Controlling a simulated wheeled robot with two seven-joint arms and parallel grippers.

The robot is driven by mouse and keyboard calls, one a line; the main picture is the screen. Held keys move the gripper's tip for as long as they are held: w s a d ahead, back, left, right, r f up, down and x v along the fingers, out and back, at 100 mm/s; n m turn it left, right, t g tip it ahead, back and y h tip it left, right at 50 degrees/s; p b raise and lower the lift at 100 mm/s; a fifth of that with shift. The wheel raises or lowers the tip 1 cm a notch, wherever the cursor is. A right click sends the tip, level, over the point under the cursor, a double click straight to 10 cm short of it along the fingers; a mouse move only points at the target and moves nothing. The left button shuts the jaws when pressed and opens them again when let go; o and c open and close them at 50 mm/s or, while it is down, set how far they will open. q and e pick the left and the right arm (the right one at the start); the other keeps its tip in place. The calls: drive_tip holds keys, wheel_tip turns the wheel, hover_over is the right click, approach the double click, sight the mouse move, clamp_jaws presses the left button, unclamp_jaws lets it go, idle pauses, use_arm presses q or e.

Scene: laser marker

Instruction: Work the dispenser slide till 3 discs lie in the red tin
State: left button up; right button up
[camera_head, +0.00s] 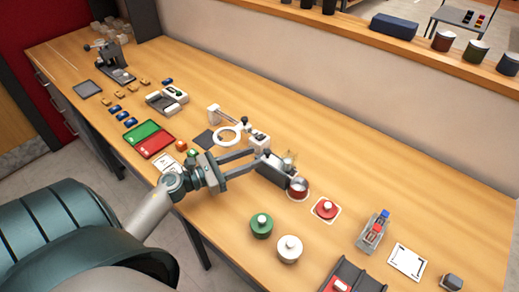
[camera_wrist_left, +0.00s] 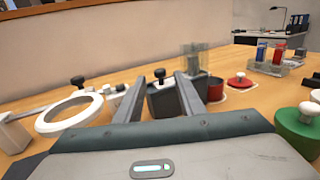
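The dispenser (camera_head: 273,171) is a dark block with a clear upright tube (camera_wrist_left: 194,60) on it; the block also shows in the wrist view (camera_wrist_left: 163,101). The red tin (camera_head: 298,189) stands open against the dispenser's right end, and shows in the wrist view (camera_wrist_left: 215,89). My left gripper (camera_head: 259,160) is open, fingers pointing at the dispenser's knob end. In the wrist view the knob appears between the fingertips (camera_wrist_left: 160,80), with no visible contact. My right gripper is not in view.
A white ring magnifier (camera_head: 227,136) stands left of the dispenser. A red lid (camera_head: 326,208) lies right of the tin. Green (camera_head: 261,226) and white (camera_head: 289,248) knobbed containers stand in front. A clear rack (camera_head: 373,232) is farther right. The bench behind the dispenser is clear.

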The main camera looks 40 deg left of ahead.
use_arm(q)
drive_tip(key=shift+p+x, duration=0.55)
drive_tip(key=shift+x, duration=1.35)
